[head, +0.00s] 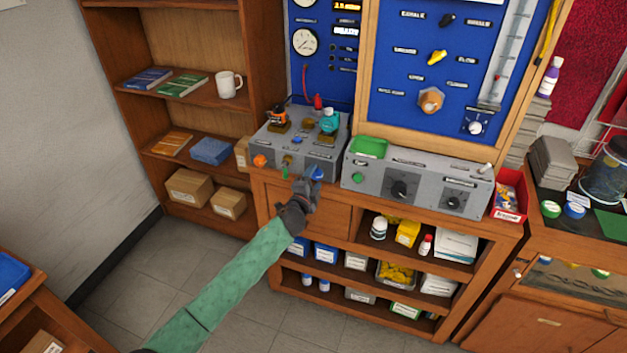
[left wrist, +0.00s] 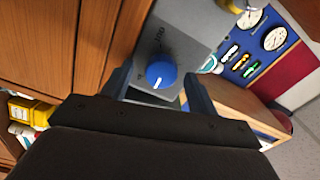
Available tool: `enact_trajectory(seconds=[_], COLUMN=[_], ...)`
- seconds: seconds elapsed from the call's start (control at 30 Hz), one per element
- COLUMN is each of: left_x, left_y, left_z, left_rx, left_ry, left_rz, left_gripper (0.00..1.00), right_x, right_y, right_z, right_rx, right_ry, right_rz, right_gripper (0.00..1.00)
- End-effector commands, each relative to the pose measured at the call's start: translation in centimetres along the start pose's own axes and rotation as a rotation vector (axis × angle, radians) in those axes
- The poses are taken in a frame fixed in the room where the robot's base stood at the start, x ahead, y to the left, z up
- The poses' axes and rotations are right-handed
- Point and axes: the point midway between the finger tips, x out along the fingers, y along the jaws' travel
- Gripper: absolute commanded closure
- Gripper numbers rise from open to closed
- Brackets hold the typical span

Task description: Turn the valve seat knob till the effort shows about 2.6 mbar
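The blue round knob (head: 318,172) is on the front face of the grey bench unit (head: 327,158) at the left; I take it for the valve seat knob. In the left wrist view the blue knob (left wrist: 161,72) shows a white pointer mark and appears between my fingers. My left gripper (head: 307,182) is in front of it. Its two fingers (left wrist: 157,92) stand apart, with a gap on each side of the knob; I see no contact. An orange display (head: 347,6) and a white display (head: 346,30) are on the blue panel; their digits are too small to read. My right gripper is not in view.
An orange knob (head: 260,160) and a brass fitting (head: 287,160) are left of the blue knob. A second grey box (head: 375,190) with black dials stands to the right. Wooden drawers and shelves (head: 331,208) lie below. The floor at lower left is clear.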

Motion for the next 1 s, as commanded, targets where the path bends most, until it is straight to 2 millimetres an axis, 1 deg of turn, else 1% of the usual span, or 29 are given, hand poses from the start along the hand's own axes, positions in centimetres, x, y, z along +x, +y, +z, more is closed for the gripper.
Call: enact_trajectory(seconds=[0.27, 0.4, 0.5, 0.7, 0.8, 0.9, 1.0], left_x=[-0.1, -1.0, -2.4, -5.5, -6.7, -7.4, -7.7], left_y=[-0.1, 0.1, 0.3, 0.2, 0.2, 0.1, 0.0], left_z=[0.0, 0.1, 0.1, 0.1, 0.1, 0.0, 0.0], left_rx=[0.0, 0.001, 0.001, 0.0, 0.0, 0.0, 0.0], left_ry=[0.0, 0.0, 0.0, 0.0, 0.0, 0.0, 0.0], left_rz=[-0.001, -0.001, 0.0, 0.0, 0.0, 0.0, 0.0], left_gripper=[0.41, 0.41, 0.41, 0.41, 0.41, 0.41, 0.41], right_x=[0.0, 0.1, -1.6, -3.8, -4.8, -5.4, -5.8], right_y=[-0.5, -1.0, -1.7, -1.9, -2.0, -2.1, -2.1], right_z=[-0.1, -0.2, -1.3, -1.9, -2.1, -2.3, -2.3], right_rx=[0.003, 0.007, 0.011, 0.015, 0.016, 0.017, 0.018], right_ry=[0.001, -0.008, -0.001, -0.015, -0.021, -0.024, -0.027], right_rz=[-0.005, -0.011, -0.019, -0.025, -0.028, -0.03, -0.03], right_gripper=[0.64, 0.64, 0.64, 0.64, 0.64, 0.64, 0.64])
